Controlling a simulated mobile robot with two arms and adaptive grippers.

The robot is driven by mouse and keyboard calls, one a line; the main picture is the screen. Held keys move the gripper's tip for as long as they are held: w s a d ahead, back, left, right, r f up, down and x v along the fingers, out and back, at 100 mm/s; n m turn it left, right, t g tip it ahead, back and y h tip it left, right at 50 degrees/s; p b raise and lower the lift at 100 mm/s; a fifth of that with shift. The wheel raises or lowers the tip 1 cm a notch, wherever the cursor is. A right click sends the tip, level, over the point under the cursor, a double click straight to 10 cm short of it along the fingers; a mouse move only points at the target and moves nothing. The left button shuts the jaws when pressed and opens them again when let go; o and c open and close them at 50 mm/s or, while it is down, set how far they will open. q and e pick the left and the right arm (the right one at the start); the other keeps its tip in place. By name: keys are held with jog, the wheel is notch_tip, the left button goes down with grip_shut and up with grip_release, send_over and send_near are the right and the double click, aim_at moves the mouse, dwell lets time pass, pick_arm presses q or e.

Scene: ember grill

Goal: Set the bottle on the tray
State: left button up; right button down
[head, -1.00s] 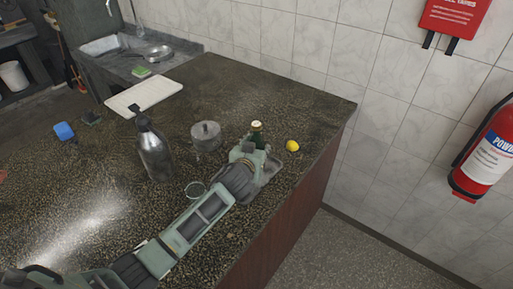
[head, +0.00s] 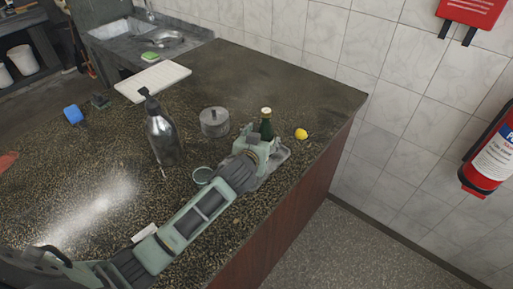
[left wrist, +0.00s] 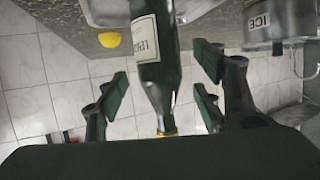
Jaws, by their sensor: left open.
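The dark green bottle (head: 266,127) with a pale cap stands upright behind my left gripper (head: 258,143) near the counter's right edge; its lower part is hidden. In the left wrist view, which is upside down, the bottle (left wrist: 158,50) with its white label lies between the two spread fingers of my left gripper (left wrist: 162,80). The gripper is open, with gaps visible on both sides of the bottle. A grey metal tray (head: 281,157) shows partly from under the gripper. I cannot tell whether the bottle's base is on it. My right gripper is not in view.
A yellow lemon (head: 301,134) lies just right of the bottle. A lidded metal ice bucket (head: 214,122), a metal shaker-like bottle (head: 162,140) and a small round cup (head: 203,175) stand left of the gripper. A white board (head: 153,82) lies farther back. The back right counter is clear.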

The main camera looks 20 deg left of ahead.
pick_arm(q)
jog(key=b+v, duration=0.1)
jog(key=v, duration=0.7)
dwell(0.4)
